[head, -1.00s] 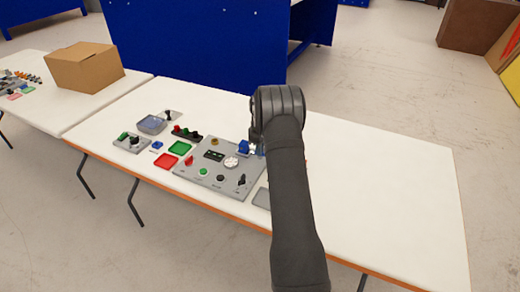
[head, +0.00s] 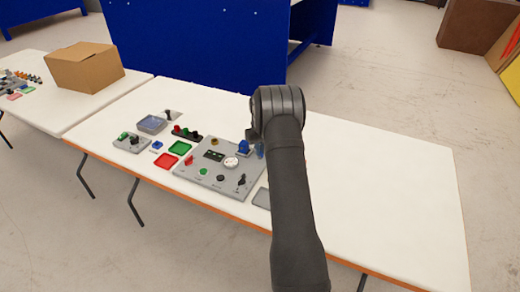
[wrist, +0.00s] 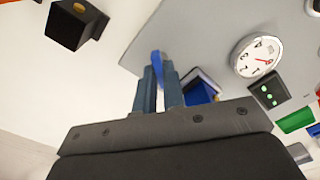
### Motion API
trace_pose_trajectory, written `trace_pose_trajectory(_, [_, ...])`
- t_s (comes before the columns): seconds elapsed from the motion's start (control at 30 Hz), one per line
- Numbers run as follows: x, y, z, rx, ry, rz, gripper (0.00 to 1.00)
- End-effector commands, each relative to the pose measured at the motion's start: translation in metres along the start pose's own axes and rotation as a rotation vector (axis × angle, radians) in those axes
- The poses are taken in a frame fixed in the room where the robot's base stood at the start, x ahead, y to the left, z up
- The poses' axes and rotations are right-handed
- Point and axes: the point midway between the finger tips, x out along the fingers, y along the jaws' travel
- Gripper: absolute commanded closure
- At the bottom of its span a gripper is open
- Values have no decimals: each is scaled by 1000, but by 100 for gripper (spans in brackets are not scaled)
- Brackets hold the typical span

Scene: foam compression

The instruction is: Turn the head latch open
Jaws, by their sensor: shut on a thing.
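The grey panel (head: 212,178) lies on the white table, with a blue block (head: 244,147) at its far right corner. The wrist view shows this blue block (wrist: 198,92) partly hidden behind my gripper's body. My gripper (wrist: 158,72) is over the panel's edge beside the block. Its two fingers are shut on a thin blue lever (wrist: 157,62), which I take to be the head latch. Only the lever's upper end shows between the fingertips. In the head view my arm hides most of the gripper, and the latch's turn angle is hard to tell.
A round white dial (wrist: 257,56) and a display with green lights (wrist: 268,93) sit on the panel near the gripper. A black box (wrist: 74,23) stands off the panel. Red (head: 166,161) and green trays (head: 180,148) lie left of it. The table's right side is clear.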

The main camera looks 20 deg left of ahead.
Motion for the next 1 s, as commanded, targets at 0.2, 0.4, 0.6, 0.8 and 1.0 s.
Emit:
trace_pose_trajectory(0.2, [-1,0,0,206,2,1,100])
trace_pose_trajectory(0.4, [-1,0,-1,396,2,0,100])
trace_pose_trajectory(0.6, [-1,0,-1,582,2,0,100])
trace_pose_trajectory(0.8, [-1,0,-1,744,3,0,100])
trace_pose_trajectory(1.0, [-1,0,-1,865,3,0,100])
